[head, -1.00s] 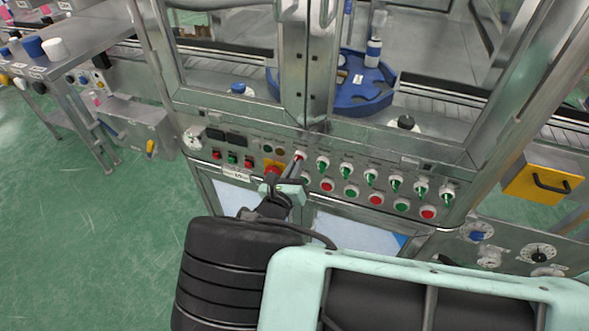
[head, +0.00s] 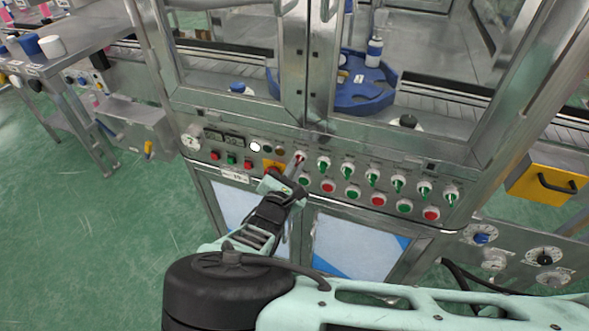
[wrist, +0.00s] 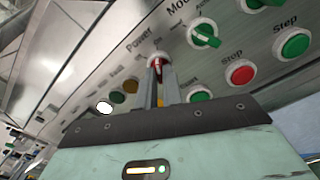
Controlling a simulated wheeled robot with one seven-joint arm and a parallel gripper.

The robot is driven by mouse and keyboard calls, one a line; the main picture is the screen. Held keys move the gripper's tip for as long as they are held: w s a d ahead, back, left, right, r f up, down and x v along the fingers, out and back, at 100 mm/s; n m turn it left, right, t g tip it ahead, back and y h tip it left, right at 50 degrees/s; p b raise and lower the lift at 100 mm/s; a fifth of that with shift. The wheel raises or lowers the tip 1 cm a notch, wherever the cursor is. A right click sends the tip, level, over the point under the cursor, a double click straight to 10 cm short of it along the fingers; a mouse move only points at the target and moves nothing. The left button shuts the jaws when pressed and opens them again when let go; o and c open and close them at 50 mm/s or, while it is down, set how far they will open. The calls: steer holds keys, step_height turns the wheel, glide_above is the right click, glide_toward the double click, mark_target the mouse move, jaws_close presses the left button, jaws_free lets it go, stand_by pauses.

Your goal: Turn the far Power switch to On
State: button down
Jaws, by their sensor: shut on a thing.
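The Power switch (head: 300,154) is the leftmost rotary switch in the row on the machine's front panel. It has a red handle in a white collar. In the wrist view the red Power switch (wrist: 157,62) sits under the "Power" label, partly hidden by the fingers. My gripper (head: 297,164) reaches up to the panel, its two narrow fingers shut on the switch handle. The gripper (wrist: 160,74) also shows in the wrist view with a finger on each side of the handle. A round lamp (head: 255,147) left of the switch glows white.
Green-handled switches (head: 347,170) continue to the right, with red and green push buttons (head: 351,193) below. A yellow plate (head: 274,167) with a red button lies close left of my gripper. A green Mode switch (wrist: 204,36) is the near neighbour on the right.

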steer(key=shift+m, duration=0.4)
steer(key=c, duration=1.5)
jaws_free()
steer(key=shift+c, duration=0.2)
steer(key=shift+s+a, duration=0.1)
steer(key=shift+s, duration=0.05)
